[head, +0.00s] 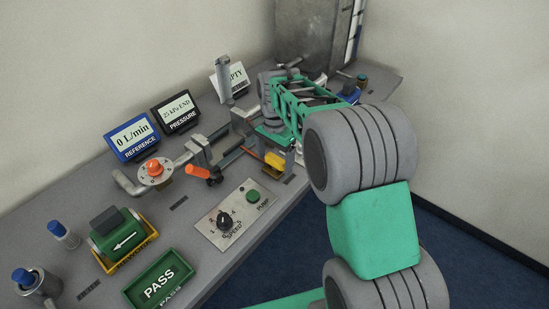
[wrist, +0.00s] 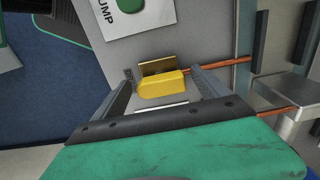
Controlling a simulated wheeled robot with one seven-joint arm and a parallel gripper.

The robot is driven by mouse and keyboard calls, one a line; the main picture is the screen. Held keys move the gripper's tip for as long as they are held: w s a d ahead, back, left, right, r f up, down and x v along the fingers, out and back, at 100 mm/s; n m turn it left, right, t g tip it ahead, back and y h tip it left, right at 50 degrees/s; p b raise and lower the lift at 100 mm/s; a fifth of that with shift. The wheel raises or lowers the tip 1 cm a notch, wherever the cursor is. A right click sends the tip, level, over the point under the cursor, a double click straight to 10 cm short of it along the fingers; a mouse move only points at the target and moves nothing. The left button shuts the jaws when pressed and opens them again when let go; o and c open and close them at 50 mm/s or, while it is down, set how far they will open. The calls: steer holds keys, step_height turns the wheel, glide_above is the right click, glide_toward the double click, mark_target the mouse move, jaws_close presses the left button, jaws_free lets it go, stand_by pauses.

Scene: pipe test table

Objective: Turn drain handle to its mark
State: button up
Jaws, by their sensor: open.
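A yellow handle (head: 274,161), which I take to be the drain handle, is low near the table's front edge, right of the pump panel. In the wrist view the yellow handle (wrist: 160,86) lies between the two fingers of my gripper (wrist: 163,73), with gaps on both sides. My gripper is open and points down over it. A brass-coloured plate (wrist: 163,67) shows beside the handle, and a pale strip (wrist: 160,107) shows on its other side, partly hidden by my gripper. I cannot tell which of these is the mark.
The panel with speed knob and green pump button (head: 253,195) is left of my gripper. An orange-handled valve (head: 198,172) and thin orange rods (wrist: 232,62) are close by. Displays (head: 131,137) stand behind. A green PASS tray (head: 158,283) is at front left.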

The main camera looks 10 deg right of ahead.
steer(key=shift+c, duration=0.2)
steer(key=c, duration=1.3)
steer(key=shift+c, duration=0.2)
steer(key=n, duration=0.4)
steer(key=shift+d+n+p, duration=0.1)
steer(key=shift+n+p, duration=0.2)
steer(key=n, duration=0.4)
steer(key=shift+d+r+n, duration=0.1)
steer(key=shift+d+n, duration=0.05)
steer(key=shift+n, duration=0.15)
steer(key=n, duration=0.4)
steer(key=shift+d+n+p, duration=0.1)
steer(key=shift+n+p, duration=0.2)
steer(key=shift+p, duration=0.05)
steer(key=shift+d+n, duration=0.1)
steer(key=shift+n, duration=2)
